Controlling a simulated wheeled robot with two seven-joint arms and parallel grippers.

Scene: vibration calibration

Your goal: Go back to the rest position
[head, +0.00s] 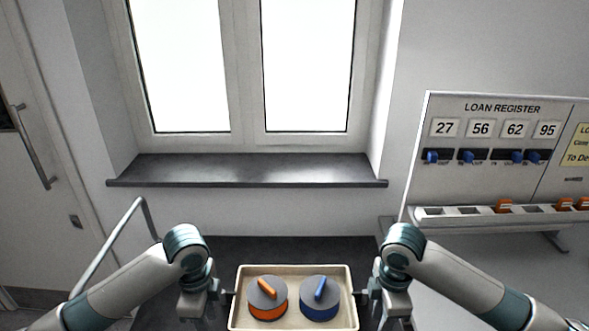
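My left gripper (226,295) is at the left side of a cream tray (292,269), low in the middle of the head view. My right gripper (362,296) is at the tray's right side. Both point inward at the tray's walls; whether they touch or grip it is too small to tell. In the tray stand an orange round piece (267,307) with a grey top and orange bar, and a blue round piece (320,308) with a grey top and blue bar. The tray's front edge is at the bottom of the view.
A dark surface (290,247) lies behind the tray, below a window sill (250,170). At right stands a loan register board (503,130) with blue sliders and a slotted ledge (462,216) holding orange pieces. A metal rail (108,246) is at left, near a door (35,200).

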